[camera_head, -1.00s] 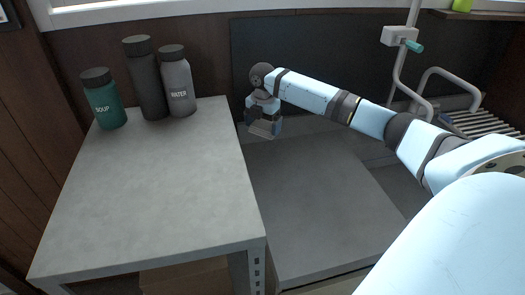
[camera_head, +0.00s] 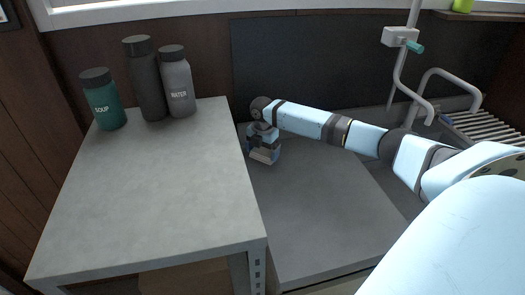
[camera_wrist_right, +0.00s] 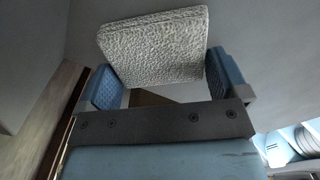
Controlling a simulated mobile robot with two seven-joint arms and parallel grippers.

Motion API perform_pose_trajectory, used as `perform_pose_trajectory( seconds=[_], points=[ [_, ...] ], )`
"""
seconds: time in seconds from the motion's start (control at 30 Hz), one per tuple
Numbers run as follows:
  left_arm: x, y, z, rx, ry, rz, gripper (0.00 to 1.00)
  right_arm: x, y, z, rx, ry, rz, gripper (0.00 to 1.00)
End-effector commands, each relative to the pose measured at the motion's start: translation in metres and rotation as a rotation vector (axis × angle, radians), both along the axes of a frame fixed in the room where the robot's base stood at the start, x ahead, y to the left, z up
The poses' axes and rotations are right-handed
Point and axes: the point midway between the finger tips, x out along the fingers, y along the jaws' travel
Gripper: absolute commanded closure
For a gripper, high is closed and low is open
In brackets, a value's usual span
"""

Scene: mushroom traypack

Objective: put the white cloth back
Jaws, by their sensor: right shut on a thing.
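The white cloth (camera_wrist_right: 155,45) is a folded, rough-textured pad in the right wrist view. It sits between the two blue fingers of my right gripper (camera_wrist_right: 165,82), which is shut on it. In the head view my right gripper (camera_head: 264,155) hangs fingers down over the lower grey counter, just right of the raised grey table. The cloth is too small and too covered by the fingers to make out clearly there. I cannot tell whether it touches the counter. My left gripper is not in view.
A green soup bottle (camera_head: 105,103), a black bottle (camera_head: 146,85) and a grey water bottle (camera_head: 178,85) stand at the back of the raised grey table (camera_head: 150,200), otherwise bare. The lower grey counter (camera_head: 320,215) is clear. A tap (camera_head: 415,45) and a slatted rack (camera_head: 485,125) are at right.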

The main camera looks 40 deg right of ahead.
Motion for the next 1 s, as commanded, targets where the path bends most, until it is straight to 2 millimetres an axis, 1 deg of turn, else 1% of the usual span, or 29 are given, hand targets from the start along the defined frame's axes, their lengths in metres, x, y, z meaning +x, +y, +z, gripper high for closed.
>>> perform_pose_trajectory(
  seconds=[0.1,0.13,0.37,0.47,0.57,0.8,0.9,1.0],
  points=[
    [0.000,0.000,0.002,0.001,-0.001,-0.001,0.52,0.000,0.000,-0.003,0.001,0.000,0.000,0.30],
    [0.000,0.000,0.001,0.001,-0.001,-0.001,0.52,0.000,0.000,-0.003,0.000,0.000,0.000,0.01],
    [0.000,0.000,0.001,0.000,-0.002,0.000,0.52,0.000,0.000,-0.002,0.000,0.000,0.000,0.00],
    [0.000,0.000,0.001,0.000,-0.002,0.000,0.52,0.000,0.000,0.004,-0.001,-0.001,0.000,0.00],
    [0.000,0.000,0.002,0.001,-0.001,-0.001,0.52,0.001,0.000,0.018,0.000,-0.003,0.001,0.00],
    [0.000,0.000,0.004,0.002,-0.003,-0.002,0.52,0.001,0.000,0.070,0.000,-0.003,0.001,0.00],
    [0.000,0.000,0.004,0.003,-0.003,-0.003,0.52,0.001,0.000,0.090,0.000,-0.003,0.001,0.00],
    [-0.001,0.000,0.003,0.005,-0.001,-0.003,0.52,0.001,0.000,0.105,0.001,-0.002,0.001,0.00]
  ],
)
